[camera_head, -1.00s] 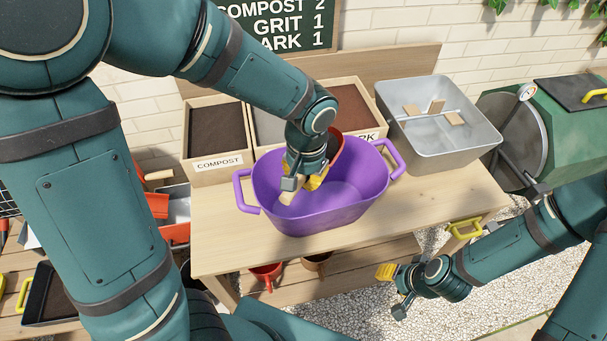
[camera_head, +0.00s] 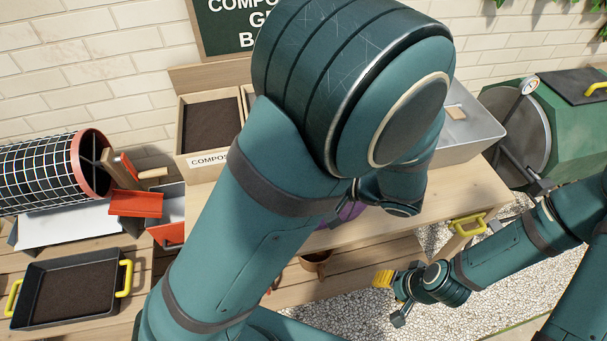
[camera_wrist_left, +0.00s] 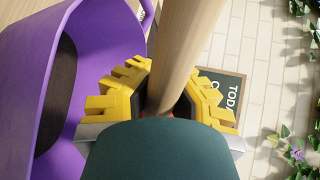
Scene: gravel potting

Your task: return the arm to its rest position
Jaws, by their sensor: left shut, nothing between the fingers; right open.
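My left arm fills the middle of the head view and hides its own gripper there. In the left wrist view the yellow fingers of my left gripper (camera_wrist_left: 165,95) are shut. A pale wooden shaft-like piece (camera_wrist_left: 182,40) shows just past them, with a bit of red near its lower end; I cannot tell whether it touches the fingers. The purple tub (camera_wrist_left: 105,50) is beside the fingers on the left; in the head view only a sliver (camera_head: 345,215) shows. My right gripper (camera_head: 391,297) is open and empty, low at the right above the gravel.
The wooden bench (camera_head: 470,193) carries a compost bin (camera_head: 181,145) and a grey metal basin (camera_head: 470,140). A mesh drum (camera_head: 40,172) and a black tray with yellow handles (camera_head: 120,305) are at left. A green drum composter (camera_head: 570,130) stands at right.

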